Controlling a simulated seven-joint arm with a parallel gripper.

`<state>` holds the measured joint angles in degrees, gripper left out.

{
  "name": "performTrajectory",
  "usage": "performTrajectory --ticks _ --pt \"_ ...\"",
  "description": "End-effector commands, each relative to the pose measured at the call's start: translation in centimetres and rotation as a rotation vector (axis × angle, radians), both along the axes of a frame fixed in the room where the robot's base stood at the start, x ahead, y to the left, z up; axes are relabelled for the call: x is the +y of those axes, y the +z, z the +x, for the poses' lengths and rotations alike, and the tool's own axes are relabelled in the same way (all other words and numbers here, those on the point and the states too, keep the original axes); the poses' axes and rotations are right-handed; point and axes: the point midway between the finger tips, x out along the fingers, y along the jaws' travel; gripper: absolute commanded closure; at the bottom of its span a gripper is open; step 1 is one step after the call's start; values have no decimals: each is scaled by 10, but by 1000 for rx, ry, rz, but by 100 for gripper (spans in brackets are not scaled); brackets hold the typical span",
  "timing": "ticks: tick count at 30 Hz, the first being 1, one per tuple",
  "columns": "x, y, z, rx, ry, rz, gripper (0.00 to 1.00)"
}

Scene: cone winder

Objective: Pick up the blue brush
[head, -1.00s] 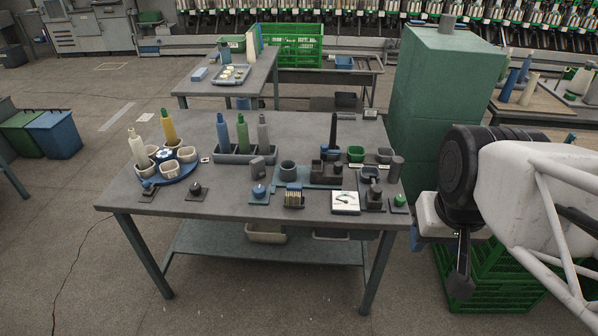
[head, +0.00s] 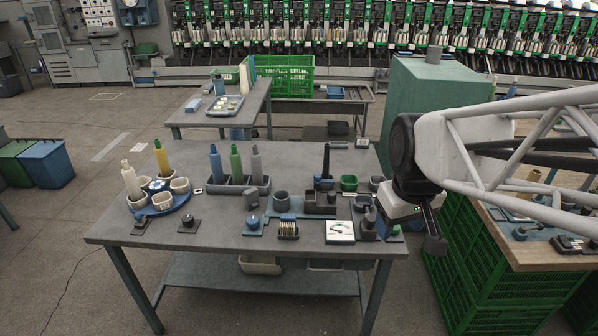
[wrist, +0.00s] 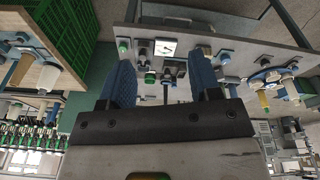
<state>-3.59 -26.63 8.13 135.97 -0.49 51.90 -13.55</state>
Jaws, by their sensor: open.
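I cannot clearly make out a blue brush. A small blue piece (head: 288,217) sits at the table's front middle, by a dark holder with pale upright strips (head: 288,231); I cannot tell whether it is the brush. My gripper (head: 435,238) hangs at the table's right edge, clear of the items, with its fingers pointing down. In the wrist view, my gripper (wrist: 163,72) has two blue-padded fingers spread apart with nothing held between them. The tabletop items show beyond the fingertips there.
The grey table (head: 215,243) carries a blue round tray of cups (head: 160,207), a rack of bottles (head: 232,188), a white gauge card (head: 340,231) and several small blocks. A green cabinet (head: 425,100) and green crates (head: 470,250) stand at the right.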

Motion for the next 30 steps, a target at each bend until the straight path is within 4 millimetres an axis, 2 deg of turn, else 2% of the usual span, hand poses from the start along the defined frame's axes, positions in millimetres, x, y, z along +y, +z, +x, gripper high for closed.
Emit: performTrajectory --ticks 3,16,23,30 --pt "11 -5 29 17 87 -12 43" --pt "57 -35 128 60 407 -53 43" --pt "87 -62 178 82 578 -72 43" --pt "123 -98 226 104 758 -88 43"
